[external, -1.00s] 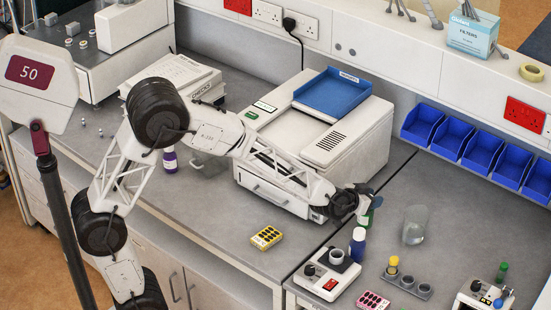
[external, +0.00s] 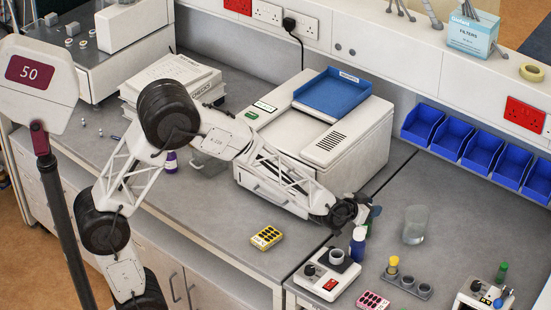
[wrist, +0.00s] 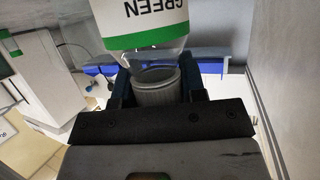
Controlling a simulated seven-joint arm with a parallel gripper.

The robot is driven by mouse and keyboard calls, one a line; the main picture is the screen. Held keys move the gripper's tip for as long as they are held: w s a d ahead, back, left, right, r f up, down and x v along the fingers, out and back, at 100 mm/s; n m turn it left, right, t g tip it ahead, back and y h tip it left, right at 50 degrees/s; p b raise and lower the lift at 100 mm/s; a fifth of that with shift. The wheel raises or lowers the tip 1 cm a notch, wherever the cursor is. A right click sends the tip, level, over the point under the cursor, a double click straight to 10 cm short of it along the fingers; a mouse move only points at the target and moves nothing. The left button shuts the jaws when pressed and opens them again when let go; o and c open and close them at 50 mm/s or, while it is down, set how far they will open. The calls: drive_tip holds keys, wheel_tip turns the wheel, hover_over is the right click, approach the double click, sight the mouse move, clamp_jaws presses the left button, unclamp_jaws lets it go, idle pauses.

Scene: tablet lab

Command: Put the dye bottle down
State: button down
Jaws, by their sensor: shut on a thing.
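My gripper (external: 370,211) is low over the right-hand bench, just right of the white instrument's front corner. In the wrist view my gripper (wrist: 158,88) is shut on the grey ridged cap of the dye bottle (wrist: 148,22). The bottle has a clear neck, a green band and a white label reading GREEN, upside down in that picture.
A blue bottle (external: 357,250) stands close in front of my gripper, by a small white device (external: 327,276) with a cup on top. A clear beaker (external: 415,226) stands to the right.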

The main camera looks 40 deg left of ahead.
drive_tip(key=shift+f, duration=0.1)
drive_tip(key=c, duration=0.7)
unclamp_jaws()
drive_tip(key=shift+v, duration=6.05)
drive_tip(key=shift+r, duration=0.2)
